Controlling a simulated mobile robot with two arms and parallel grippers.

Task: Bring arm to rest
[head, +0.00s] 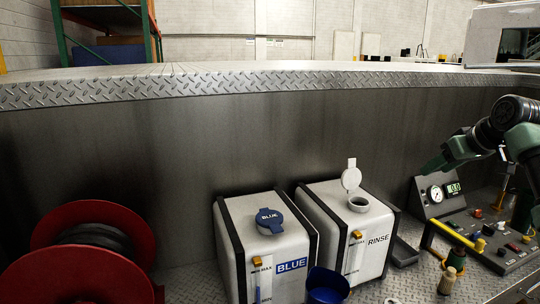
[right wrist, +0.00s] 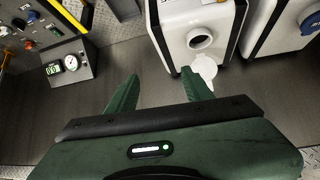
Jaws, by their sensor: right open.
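My right gripper (head: 428,168) is dark green and reaches in from the right in the head view, above the floor plate and beside the gauge box. In the right wrist view the two green fingers of this gripper (right wrist: 160,80) stand apart with nothing between them. The white RINSE tank (head: 350,240) has its white cap (head: 351,178) flipped up and its filler neck (head: 358,204) open. It also shows in the right wrist view (right wrist: 200,18), beyond the fingers and apart from them. My left gripper is not in view.
The white BLUE tank (head: 240,240) has its blue cap (head: 269,220) down. A dark blue cup (head: 327,287) stands in front. A red hose reel (head: 75,270) is at left. The gauge box (head: 437,196) and control panel (head: 490,240) are at right. A tread-plate ledge (head: 250,84) runs behind.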

